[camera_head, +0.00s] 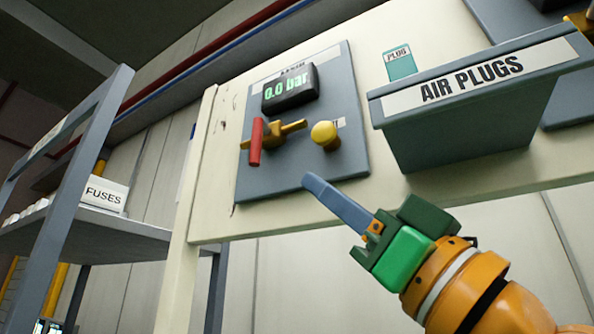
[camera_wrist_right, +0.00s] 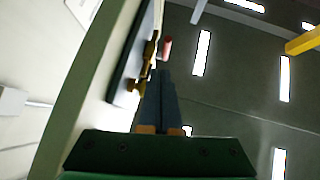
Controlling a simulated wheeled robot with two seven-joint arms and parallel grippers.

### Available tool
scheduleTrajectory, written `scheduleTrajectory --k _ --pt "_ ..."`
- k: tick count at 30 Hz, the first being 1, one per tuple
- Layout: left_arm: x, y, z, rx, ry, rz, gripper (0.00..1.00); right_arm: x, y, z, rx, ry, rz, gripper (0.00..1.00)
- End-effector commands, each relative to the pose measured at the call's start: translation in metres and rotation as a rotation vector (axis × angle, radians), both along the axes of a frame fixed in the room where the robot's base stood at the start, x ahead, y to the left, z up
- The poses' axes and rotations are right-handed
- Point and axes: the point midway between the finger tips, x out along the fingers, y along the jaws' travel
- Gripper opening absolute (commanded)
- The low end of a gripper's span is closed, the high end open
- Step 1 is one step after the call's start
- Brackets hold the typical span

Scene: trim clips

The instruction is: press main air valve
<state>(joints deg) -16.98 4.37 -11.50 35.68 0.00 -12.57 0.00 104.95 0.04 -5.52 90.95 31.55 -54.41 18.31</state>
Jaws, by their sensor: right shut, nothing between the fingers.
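A grey valve panel (camera_head: 300,165) is mounted on a cream board, with a black display (camera_head: 290,88) reading 0.0 bar. Below the display is a brass valve with a red handle (camera_head: 255,143); the handle hangs roughly upright. To its right is a round yellow knob (camera_head: 325,134). The label above the display is too small to read surely. In the right wrist view the red handle (camera_wrist_right: 167,47) shows beyond the fingertips (camera_wrist_right: 161,73). My left gripper is not in view.
A grey bin marked AIR PLUGS (camera_head: 470,85) juts out from the board right of the panel, above my right arm. A small green PLUG tag (camera_head: 399,63) is behind it. A grey shelf (camera_head: 85,228) with a FUSES box (camera_head: 104,194) stands at left. Space below the board is open.

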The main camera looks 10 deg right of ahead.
Motion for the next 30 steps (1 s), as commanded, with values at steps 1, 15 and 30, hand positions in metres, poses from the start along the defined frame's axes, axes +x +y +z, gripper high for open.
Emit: scheduleTrajectory --k 1,15,30 --pt "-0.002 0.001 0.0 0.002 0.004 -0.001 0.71 0.0 0.0 0.0 0.0 0.0 0.0 0.0" --pt "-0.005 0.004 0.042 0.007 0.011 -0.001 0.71 0.023 0.021 0.04 -0.001 0.004 0.002 0.0" --pt "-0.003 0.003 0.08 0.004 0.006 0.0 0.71 0.053 0.048 0.071 0.001 0.0 -0.001 0.0"
